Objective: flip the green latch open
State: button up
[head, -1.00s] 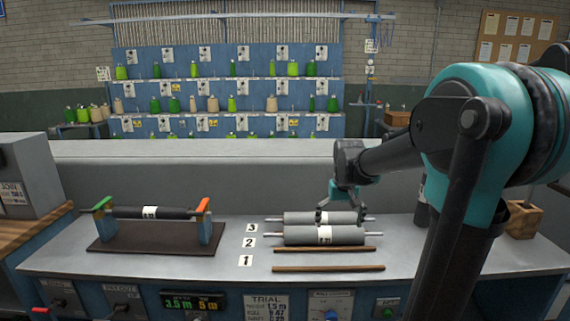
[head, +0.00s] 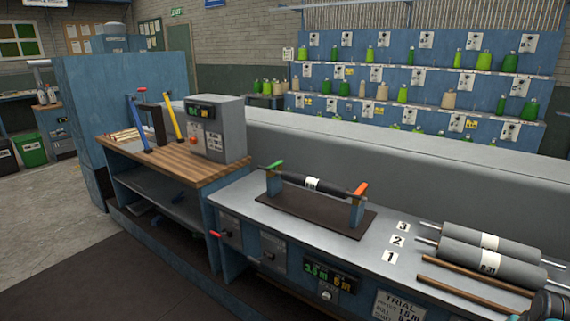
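The green latch (head: 275,164) sits on top of the left post of a small blue stand on the bench. An orange latch (head: 361,189) sits on the right post (head: 357,213). A dark roller with a white label (head: 315,184) lies across the two posts, with its ends at the latches. Whether the green latch is shut over the roller's end is too small to tell. Only a dark and teal piece of my arm shows in the bottom right corner. My gripper's fingers are not visible.
The stand is on a dark brown base plate (head: 300,219) on the grey bench. Two grey rollers (head: 492,243) and two brown rods (head: 470,285) lie at the right by number cards. A wooden-topped table (head: 165,165) with a grey box (head: 215,128) adjoins the bench's left.

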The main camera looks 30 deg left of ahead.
aim_at(273, 166)
jog(key=u, duration=1.55)
